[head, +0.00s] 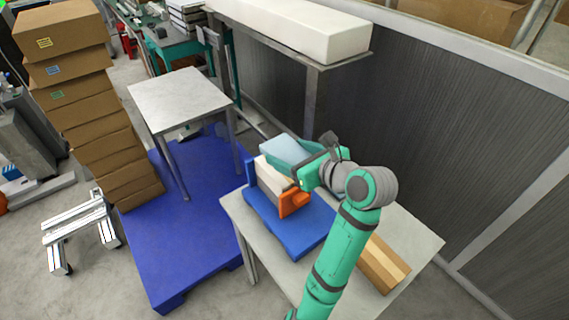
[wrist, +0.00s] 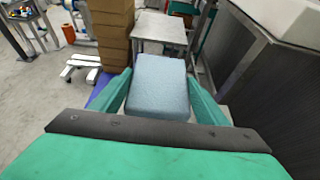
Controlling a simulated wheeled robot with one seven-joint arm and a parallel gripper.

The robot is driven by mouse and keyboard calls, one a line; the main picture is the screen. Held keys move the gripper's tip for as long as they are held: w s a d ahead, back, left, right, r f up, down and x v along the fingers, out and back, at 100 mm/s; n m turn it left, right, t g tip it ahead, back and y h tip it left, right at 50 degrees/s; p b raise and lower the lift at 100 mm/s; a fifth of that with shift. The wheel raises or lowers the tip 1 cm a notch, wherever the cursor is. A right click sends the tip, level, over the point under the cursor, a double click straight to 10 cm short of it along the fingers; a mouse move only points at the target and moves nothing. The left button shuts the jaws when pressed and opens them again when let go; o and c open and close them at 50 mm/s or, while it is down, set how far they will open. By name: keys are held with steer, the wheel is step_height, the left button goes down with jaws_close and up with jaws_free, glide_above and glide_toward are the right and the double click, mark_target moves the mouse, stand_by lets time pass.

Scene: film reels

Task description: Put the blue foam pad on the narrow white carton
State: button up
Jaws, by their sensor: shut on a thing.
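The light blue foam pad (head: 282,149) is between the teal fingers of my gripper (head: 292,163). In the wrist view, the pad (wrist: 160,85) fills the space between both fingers of my gripper (wrist: 160,92), which is shut on it. A narrow whitish carton (head: 270,174) stands in a blue holder (head: 308,234) on the near table, just below and in front of the pad in the head view. I cannot tell whether pad and carton touch. My gripper and the pad hide part of what stands behind.
An orange piece (head: 293,202) stands at the holder's front. A tan block (head: 384,262) lies on the near table (head: 418,243). A bare grey table (head: 180,97) stands on a blue pallet (head: 185,245). A shelf with a long white block (head: 300,28) and a dark partition (head: 420,110) are behind.

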steer(key=w+f, duration=0.1)
steer(key=f, duration=0.1)
steer(key=w+a+f, duration=0.1)
steer(key=w+f, duration=0.3)
steer(key=shift+w+a, duration=0.1)
steer(key=shift+a, duration=0.3)
steer(key=shift+w+f, duration=0.15)
steer(key=shift+f, duration=1.5)
steer(key=o, duration=1)
steer(key=shift+f, duration=0.15)
steer(key=shift+s+d+r, duration=0.15)
steer(key=shift+s+r, duration=0.05)
steer(key=shift+r, duration=0.1)
steer(key=v, duration=1.1)
steer(key=shift+s+d, duration=0.2)
